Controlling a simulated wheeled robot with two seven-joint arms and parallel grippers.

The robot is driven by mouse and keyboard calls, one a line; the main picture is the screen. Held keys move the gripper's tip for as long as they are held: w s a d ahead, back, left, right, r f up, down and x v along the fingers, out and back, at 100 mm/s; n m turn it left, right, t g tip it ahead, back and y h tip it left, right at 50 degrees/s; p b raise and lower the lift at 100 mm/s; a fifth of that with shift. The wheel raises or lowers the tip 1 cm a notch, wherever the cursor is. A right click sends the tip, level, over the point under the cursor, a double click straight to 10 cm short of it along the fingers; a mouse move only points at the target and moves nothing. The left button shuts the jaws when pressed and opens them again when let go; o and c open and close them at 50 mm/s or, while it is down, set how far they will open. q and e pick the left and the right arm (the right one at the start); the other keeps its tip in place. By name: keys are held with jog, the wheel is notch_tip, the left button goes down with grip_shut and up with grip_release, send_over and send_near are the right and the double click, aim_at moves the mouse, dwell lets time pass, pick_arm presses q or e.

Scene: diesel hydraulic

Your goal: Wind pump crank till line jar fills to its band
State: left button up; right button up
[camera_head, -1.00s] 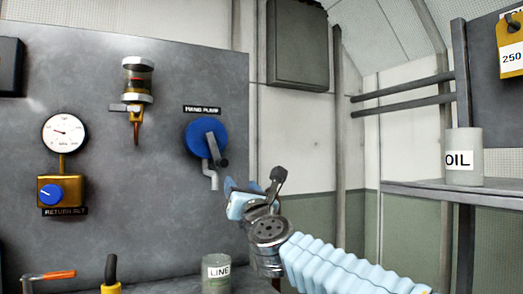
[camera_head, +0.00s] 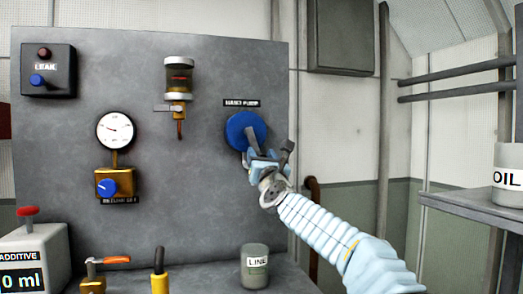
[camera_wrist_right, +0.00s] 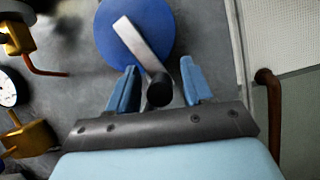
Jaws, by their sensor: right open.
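The hand pump (camera_head: 239,128) is a blue disc on the grey panel, with a grey crank arm (camera_wrist_right: 134,42) slanting down to the right. In the right wrist view the crank's dark knob (camera_wrist_right: 159,91) lies between the two blue fingers of my right gripper (camera_wrist_right: 157,88). The gripper is open, with a gap showing beside the knob. In the head view my right gripper (camera_head: 268,158) is at the pump's lower right and hides the knob. My left gripper is out of view.
A sight glass (camera_head: 179,80), a gauge (camera_head: 116,130) and a brass valve with a blue knob (camera_head: 113,185) are left of the pump. A rust-brown pipe (camera_wrist_right: 273,110) runs to the right. An oil can (camera_head: 508,177) stands on the right shelf.

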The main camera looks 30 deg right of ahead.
jog(key=shift+w, duration=0.15)
jog(key=shift+c, duration=0.3)
jog(key=shift+r, duration=0.1)
grip_shut()
jog(key=m+h, duration=0.1)
jog(key=m, duration=0.1)
jog(key=a+m+g+h, duration=0.1)
jog(key=m, duration=0.1)
jog(key=shift+w+a+b, duration=0.1)
jog(key=shift+a+b, duration=0.05)
jog(key=shift+b, duration=0.15)
jog(key=shift+o, duration=0.3)
grip_release()
jog(key=shift+f, duration=0.2)
